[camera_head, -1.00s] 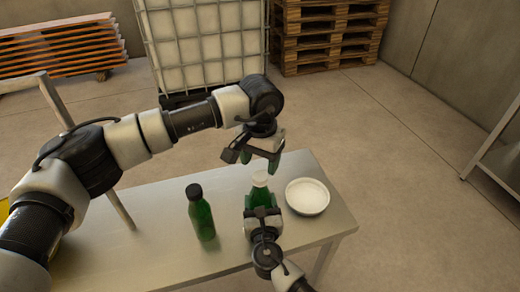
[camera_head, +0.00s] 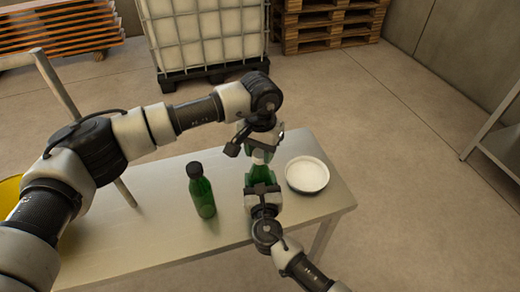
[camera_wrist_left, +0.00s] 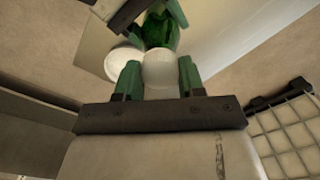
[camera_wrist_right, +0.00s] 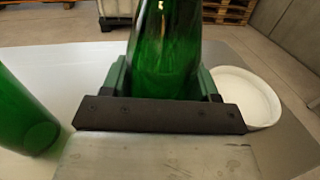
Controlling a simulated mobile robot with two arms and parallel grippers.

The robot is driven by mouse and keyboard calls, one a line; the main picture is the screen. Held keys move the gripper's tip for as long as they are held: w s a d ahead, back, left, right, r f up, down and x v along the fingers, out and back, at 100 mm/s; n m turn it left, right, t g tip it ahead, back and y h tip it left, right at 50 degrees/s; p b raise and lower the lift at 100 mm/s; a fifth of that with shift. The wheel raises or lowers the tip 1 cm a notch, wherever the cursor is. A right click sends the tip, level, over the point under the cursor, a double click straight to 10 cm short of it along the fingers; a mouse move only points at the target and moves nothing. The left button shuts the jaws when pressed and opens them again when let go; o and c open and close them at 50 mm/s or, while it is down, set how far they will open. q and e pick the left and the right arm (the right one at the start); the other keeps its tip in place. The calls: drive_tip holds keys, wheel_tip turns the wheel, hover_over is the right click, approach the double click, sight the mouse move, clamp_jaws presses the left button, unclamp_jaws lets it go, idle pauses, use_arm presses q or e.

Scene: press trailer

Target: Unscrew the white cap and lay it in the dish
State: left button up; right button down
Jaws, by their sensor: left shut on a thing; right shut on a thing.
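The white cap (camera_wrist_left: 160,70) sits on top of a green bottle (camera_wrist_right: 165,55) that stands upright on the table. My left gripper (camera_head: 260,150) is above the bottle and shut on the white cap; its green fingers lie on either side of the cap in the left wrist view (camera_wrist_left: 160,80). My right gripper (camera_head: 262,190) is shut on the bottle's body from the near side, and the right wrist view shows its fingers on both sides of the glass. The white round dish (camera_head: 307,174) stands on the table to the right of the bottle and looks empty.
A second green bottle with a black cap (camera_head: 201,190) stands to the left on the metal table (camera_head: 150,235). A yellow container (camera_head: 10,200) is at the far left. Behind the table are a white caged tank (camera_head: 205,35) and stacked wooden pallets (camera_head: 325,20).

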use_arm(q)
drive_tip(key=n, duration=1)
drive_tip(key=shift+n, duration=0.3)
drive_tip(key=n, duration=1.1)
drive_tip(key=shift+n, duration=0.4)
drive_tip(key=n, duration=0.8)
drive_tip(key=shift+r, duration=0.1)
drive_tip(key=n, duration=1.1)
drive_tip(key=shift+n, duration=0.4)
drive_tip(key=n, duration=1.1)
drive_tip(key=shift+n, duration=0.4)
